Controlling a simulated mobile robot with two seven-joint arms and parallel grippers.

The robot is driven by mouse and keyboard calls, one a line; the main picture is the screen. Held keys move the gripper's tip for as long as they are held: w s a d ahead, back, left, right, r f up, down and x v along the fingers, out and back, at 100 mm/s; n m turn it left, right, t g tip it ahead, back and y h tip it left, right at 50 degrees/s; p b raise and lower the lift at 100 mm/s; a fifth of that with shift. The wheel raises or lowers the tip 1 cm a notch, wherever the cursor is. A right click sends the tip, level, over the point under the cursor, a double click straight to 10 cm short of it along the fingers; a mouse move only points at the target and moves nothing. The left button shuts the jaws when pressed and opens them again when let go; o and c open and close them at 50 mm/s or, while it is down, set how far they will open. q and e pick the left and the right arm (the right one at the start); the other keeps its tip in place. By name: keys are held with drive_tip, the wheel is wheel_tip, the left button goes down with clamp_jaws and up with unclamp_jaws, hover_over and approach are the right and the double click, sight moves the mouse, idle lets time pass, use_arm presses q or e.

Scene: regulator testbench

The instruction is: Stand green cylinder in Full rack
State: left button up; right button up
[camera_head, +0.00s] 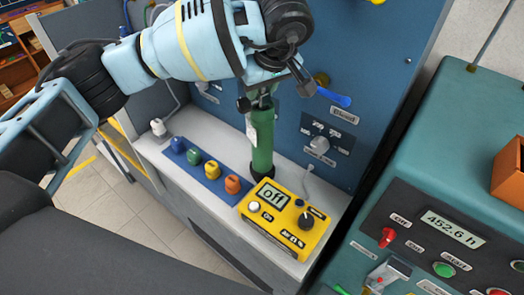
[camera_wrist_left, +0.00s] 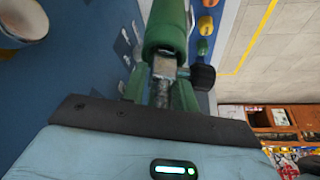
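The green cylinder (camera_head: 262,145) is upright over the grey bench, just behind the yellow box, with a dark foot at its lower end. I cannot tell whether the foot touches the bench. My left gripper (camera_head: 262,97) is above it with its fingers at the cylinder's top. In the left wrist view the green cylinder (camera_wrist_left: 168,25) lies ahead of my left gripper (camera_wrist_left: 165,72). The fingers are on both sides of its metal neck and appear closed on it. A black knob (camera_wrist_left: 203,77) sticks out beside the neck. The Full rack cannot be made out. My right gripper is out of view.
The yellow box (camera_head: 285,218) reads "off". A blue strip with several coloured caps (camera_head: 207,172) lies to its left. The blue panel (camera_head: 370,70) with a knob and blue lever rises close behind. A teal console (camera_head: 440,130) stands right. The bench (camera_head: 325,190) has little free room.

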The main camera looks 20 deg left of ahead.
use_arm(q)
drive_tip(key=shift+c, duration=0.4)
clamp_jaws()
idle(0.9)
drive_tip(key=shift+r, duration=0.15)
